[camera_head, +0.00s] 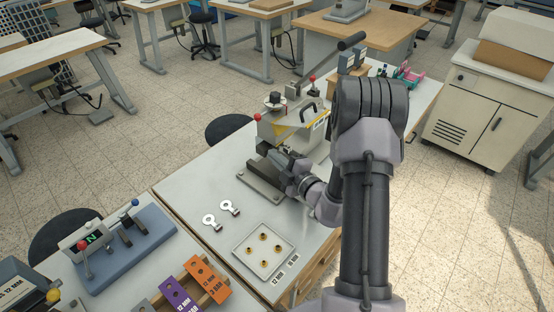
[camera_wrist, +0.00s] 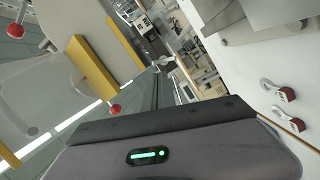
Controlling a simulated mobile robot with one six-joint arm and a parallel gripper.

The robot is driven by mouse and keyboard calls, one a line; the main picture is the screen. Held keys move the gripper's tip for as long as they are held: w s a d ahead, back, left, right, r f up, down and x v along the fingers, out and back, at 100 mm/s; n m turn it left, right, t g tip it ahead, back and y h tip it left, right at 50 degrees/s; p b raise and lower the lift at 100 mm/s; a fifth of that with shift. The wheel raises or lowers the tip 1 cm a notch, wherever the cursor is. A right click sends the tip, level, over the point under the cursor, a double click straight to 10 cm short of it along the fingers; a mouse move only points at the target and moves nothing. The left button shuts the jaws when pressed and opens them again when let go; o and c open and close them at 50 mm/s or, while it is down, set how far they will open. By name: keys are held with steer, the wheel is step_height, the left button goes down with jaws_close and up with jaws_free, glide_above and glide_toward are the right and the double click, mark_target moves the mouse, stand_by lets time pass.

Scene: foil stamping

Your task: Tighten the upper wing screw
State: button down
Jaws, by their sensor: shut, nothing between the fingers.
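The stamping machine (camera_head: 300,128) stands on the white table in the head view, pale with yellow parts, a dark lever and red knobs. In the wrist view its pale, yellow-striped body (camera_wrist: 92,65) fills the left side, with red knobs (camera_wrist: 115,109) on it. My gripper (camera_head: 264,149) is shut and empty at the machine's near left side, above its base plate. Whether it touches the machine cannot be told. I cannot clearly make out the upper wing screw in either view. The fingertips do not show clearly in the wrist view, where the dark gripper body fills the bottom.
Two ring-ended metal pieces (camera_head: 210,221) lie on the table in front of the machine. A square tray (camera_head: 247,237) with several brass parts is at the front. A blue fixture (camera_head: 125,243) and coloured blocks (camera_head: 207,279) are at the left.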

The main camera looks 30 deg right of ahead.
steer(key=shift+w+d+f, duration=0.15)
steer(key=shift+d, duration=0.2)
steer(key=m+p, duration=0.2)
steer(key=p, duration=0.2)
steer(key=shift+d+p, duration=0.15)
steer(key=shift+p, duration=0.15)
steer(key=m+p, duration=0.1)
steer(key=p, duration=0.1)
steer(key=m+g+p, duration=0.1)
steer(key=p, duration=0.1)
steer(key=shift+d+r+y, duration=0.1)
steer(key=shift+r+y, duration=0.1)
steer(key=shift+y, duration=0.2)
